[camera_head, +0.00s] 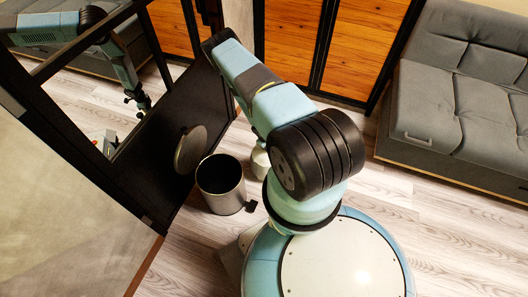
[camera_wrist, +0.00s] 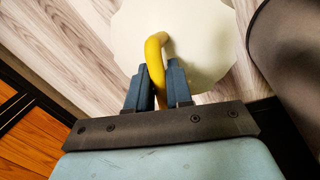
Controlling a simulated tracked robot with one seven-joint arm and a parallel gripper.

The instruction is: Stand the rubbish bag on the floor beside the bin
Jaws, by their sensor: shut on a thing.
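The rubbish bag is pale cream with a yellow loop on top. In the wrist view the bag (camera_wrist: 205,35) lies just beyond my fingers. My gripper (camera_wrist: 158,74) is shut on the yellow loop (camera_wrist: 154,55). In the head view only a small part of the bag (camera_head: 260,162) shows, right of the bin; my arm hides the rest and the gripper. The bin (camera_head: 231,202) is a grey metal cylinder with a dark inside, its round lid (camera_head: 189,150) raised. A dark curved side, likely the bin (camera_wrist: 292,60), fills the wrist view's right. I cannot tell whether the bag touches the floor.
A black-framed mirror (camera_head: 62,115) stands left of the bin and reflects my arm. Wooden cabinet doors (camera_head: 361,45) are at the back. A grey sofa (camera_head: 455,100) is at the right. The pale plank floor (camera_head: 400,195) is clear between my base and the sofa.

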